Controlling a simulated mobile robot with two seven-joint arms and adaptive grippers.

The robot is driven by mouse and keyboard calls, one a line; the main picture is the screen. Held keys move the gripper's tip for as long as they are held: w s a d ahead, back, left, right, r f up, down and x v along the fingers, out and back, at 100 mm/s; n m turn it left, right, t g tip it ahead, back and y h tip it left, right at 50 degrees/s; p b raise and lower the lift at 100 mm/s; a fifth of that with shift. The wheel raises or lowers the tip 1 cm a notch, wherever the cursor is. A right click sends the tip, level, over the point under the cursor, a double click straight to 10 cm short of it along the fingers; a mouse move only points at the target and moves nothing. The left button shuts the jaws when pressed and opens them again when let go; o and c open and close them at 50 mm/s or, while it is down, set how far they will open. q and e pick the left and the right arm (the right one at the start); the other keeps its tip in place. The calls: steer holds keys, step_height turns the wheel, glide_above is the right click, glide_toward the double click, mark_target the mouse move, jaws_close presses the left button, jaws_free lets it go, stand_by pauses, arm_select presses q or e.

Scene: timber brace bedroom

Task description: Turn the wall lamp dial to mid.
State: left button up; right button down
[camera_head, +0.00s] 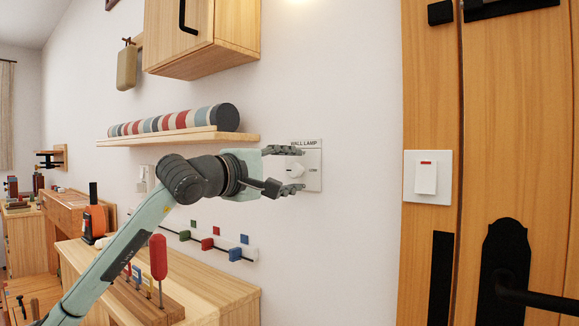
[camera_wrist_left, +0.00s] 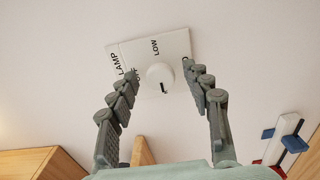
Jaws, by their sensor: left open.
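The wall lamp plate (camera_head: 313,172) is a white square on the wall, labelled WALL LAMP. Its white dial (camera_head: 294,170) shows between the fingers of my left gripper (camera_head: 298,170), which is open, with one finger above and one below. In the left wrist view, the dial (camera_wrist_left: 160,75) lies between and beyond the two fingertips of the left gripper (camera_wrist_left: 163,78), with clear gaps on both sides. A small dark mark shows on the dial. LOW is readable on the plate (camera_wrist_left: 177,45); another label ending in D is partly hidden by the right-hand finger. My right gripper is not visible.
A wooden shelf (camera_head: 190,138) with a striped roll (camera_head: 180,122) is above my left arm. A rail of coloured sliders (camera_head: 208,244) is on the wall below. A wooden cabinet (camera_head: 225,300) stands beneath. A white switch (camera_head: 427,177) and a door are at right.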

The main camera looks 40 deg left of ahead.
arm_select(q)
jaws_close()
stand_by(0.3)
steer(key=shift+f+n, duration=0.1)
steer(key=shift+n, duration=0.2)
steer(key=n+b, duration=0.4)
steer(key=n, duration=0.4)
steer(key=n+b, duration=0.1)
steer(key=n, duration=0.2)
steer(key=shift+n+b, duration=0.3)
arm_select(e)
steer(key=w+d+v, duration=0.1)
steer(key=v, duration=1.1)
arm_select(q)
steer(key=n+b, duration=0.1)
steer(key=n, duration=0.3)
steer(key=shift+n, duration=1)
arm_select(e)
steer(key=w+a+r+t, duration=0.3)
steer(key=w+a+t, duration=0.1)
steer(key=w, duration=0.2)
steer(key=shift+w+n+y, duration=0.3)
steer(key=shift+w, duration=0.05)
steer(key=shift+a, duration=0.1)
